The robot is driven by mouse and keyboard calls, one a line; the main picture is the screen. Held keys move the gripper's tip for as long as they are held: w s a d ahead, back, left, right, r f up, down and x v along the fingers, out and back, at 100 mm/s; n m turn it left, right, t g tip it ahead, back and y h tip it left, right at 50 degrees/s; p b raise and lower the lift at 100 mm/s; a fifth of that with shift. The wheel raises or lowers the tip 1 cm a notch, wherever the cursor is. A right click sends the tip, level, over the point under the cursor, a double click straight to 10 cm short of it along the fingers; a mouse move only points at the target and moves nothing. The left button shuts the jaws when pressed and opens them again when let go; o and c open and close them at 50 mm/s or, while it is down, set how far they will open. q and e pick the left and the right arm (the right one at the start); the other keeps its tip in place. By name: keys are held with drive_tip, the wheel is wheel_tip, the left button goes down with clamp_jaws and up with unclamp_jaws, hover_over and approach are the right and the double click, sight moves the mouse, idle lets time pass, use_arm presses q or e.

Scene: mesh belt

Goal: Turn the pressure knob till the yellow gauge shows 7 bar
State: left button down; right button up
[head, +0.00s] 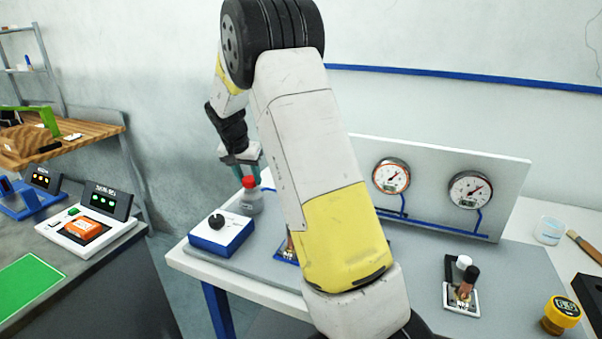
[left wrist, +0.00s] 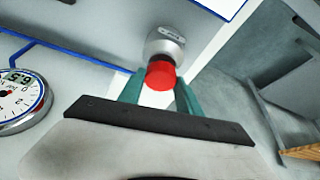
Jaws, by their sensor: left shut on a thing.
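A red knob (head: 249,182) tops a grey body (head: 251,201) on the bench. My left gripper (head: 244,168) is shut on the red knob from above; its teal fingers sit either side of it in the left wrist view (left wrist: 159,76). An orange-rimmed dial gauge (head: 391,176) and a silver-rimmed one (head: 470,190) hang on the panel; their readings are too small to read. I cannot tell which gauge this is. My right gripper is not in view.
A blue box with a black dial (head: 217,221) stands beside the grey body. My left arm hides the bench middle and part of the panel (head: 440,158). A small device (head: 462,287) and a yellow round instrument (head: 562,313) are at right.

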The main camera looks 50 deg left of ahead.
use_arm(q)
drive_tip(key=shift+m, duration=0.7)
drive_tip(key=shift+h, duration=0.4)
drive_tip(key=c, duration=0.8)
unclamp_jaws()
drive_tip(key=shift+c, duration=0.2)
drive_tip(key=shift+s+r, duration=0.1)
drive_tip(key=v, duration=0.7)
drive_tip(key=shift+s+r, duration=0.2)
drive_tip(key=shift+r, duration=0.05)
